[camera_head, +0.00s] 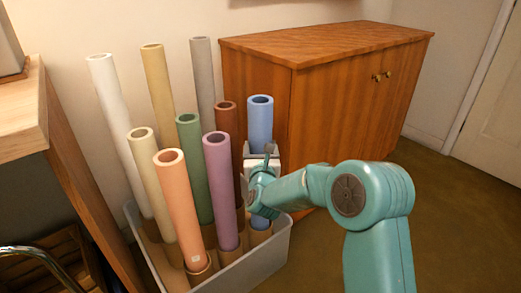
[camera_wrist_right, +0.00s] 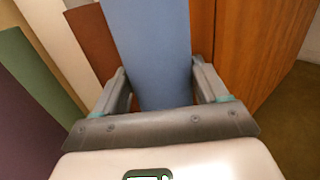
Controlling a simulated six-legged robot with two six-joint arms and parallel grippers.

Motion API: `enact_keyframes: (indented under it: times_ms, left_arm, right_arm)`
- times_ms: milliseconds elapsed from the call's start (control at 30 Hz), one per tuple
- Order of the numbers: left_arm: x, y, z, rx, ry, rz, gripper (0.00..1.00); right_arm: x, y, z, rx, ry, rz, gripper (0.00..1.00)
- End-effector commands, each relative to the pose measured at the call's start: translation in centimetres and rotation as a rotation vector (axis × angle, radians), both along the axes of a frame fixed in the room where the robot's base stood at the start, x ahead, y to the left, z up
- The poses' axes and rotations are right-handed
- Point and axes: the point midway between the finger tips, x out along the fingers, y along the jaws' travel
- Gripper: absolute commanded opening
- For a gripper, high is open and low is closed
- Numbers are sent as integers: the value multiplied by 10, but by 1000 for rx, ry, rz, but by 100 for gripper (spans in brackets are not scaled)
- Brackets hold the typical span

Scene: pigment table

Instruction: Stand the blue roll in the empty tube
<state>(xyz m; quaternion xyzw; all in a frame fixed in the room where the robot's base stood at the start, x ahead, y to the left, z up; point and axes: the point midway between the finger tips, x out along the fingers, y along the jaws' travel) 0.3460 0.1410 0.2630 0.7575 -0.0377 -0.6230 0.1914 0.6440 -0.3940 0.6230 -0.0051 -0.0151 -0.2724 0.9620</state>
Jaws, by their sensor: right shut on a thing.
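The blue roll (camera_head: 260,122) stands upright at the right side of the bin, its open top showing. My right gripper (camera_head: 263,160) is shut around its middle; in the right wrist view the blue roll (camera_wrist_right: 148,45) runs between the two fingers (camera_wrist_right: 163,85). Its lower end shows below my wrist at a short cardboard tube (camera_head: 259,236) in the bin's right corner. The lower end appears to be at or inside the tube's mouth; how deep, I cannot tell. My left gripper is out of view.
The pale bin (camera_head: 258,262) holds several other rolls, including purple (camera_head: 221,190), orange (camera_head: 180,210), green (camera_head: 193,165) and brown (camera_head: 227,125). A wooden cabinet (camera_head: 300,110) stands close behind. A wooden table (camera_head: 70,150) is at left. Open floor (camera_head: 460,220) lies right.

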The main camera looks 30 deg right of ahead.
Motion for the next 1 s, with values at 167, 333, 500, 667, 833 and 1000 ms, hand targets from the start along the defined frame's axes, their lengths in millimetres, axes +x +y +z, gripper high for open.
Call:
enact_keyframes:
  times_ms: [167, 333, 500, 667, 833, 1000]
  left_arm:
    - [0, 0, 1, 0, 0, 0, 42]
    - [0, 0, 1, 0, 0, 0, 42]
    - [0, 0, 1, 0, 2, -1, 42]
    - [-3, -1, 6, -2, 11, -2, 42]
    - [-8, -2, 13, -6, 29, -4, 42]
    - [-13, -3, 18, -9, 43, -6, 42]
  right_arm:
    - [0, 0, 3, -2, -5, -1, 86]
    - [0, 0, 2, -2, -3, -1, 100]
    - [-3, 2, -1, 1, 3, 1, 100]
    - [-22, 14, 1, 0, 4, 2, 100]
    - [-61, 38, 0, 1, 3, 3, 100]
    - [-98, 62, -1, -1, 2, 4, 100]
